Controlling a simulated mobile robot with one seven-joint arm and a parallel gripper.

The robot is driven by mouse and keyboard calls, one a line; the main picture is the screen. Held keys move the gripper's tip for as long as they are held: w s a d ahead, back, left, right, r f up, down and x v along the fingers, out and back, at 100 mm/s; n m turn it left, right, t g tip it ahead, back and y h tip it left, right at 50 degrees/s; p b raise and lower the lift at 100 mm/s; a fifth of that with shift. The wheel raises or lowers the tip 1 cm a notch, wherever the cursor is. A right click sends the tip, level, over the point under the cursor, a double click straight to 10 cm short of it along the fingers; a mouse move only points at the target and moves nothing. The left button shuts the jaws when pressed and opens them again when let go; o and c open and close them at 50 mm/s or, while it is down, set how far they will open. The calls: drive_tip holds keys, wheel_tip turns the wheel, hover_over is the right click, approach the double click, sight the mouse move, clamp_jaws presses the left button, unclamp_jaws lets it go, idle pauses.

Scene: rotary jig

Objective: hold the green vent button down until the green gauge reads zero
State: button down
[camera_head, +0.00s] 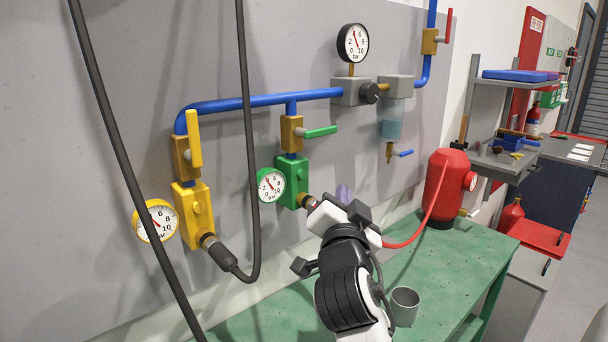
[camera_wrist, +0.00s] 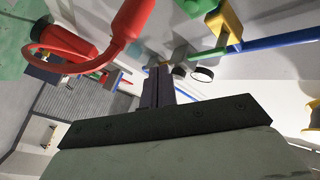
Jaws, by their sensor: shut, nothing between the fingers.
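The green gauge (camera_head: 271,187) has a white face, and its red needle points to the upper left. It is fixed to the left side of the green valve block (camera_head: 292,182) on the grey panel. The green vent button (camera_head: 302,172) seems to be the small bump on the block's front; its travel is too small to tell. My gripper (camera_head: 343,193) is shut and empty, to the right of the block and apart from the button. In the wrist view my gripper (camera_wrist: 158,88) shows its dark fingers together, and part of the green block (camera_wrist: 196,6) is at the top edge.
A yellow block (camera_head: 192,212) with its own gauge (camera_head: 156,221) is at left. Black hoses (camera_head: 120,160) hang in front of the panel. A red tank (camera_head: 444,190) with a red hose and a grey cup (camera_head: 404,306) stand on the green bench (camera_head: 455,262). A green lever (camera_head: 320,132) is above the block.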

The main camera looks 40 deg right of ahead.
drive_tip(key=shift+w+a+p, duration=0.15)
drive_tip(key=shift+w+p, duration=0.05)
drive_tip(key=shift+w, duration=1.75)
drive_tip(key=shift+w+a+p, duration=0.15)
drive_tip(key=shift+w, duration=1.75)
drive_tip(key=shift+w, duration=0.2)
drive_tip(key=shift+w, duration=0.25)
drive_tip(key=shift+w+a, duration=0.1)
drive_tip(key=shift+w, duration=0.3)
idle(0.6)
drive_tip(key=shift+s, duration=0.85)
drive_tip(key=shift+s+d+b, duration=0.15)
drive_tip(key=shift+s+b, duration=0.1)
drive_tip(key=shift+s, duration=1)
drive_tip(key=shift+s+d+b, duration=0.15)
drive_tip(key=shift+s+b, duration=0.05)
drive_tip(key=shift+s, duration=1.05)
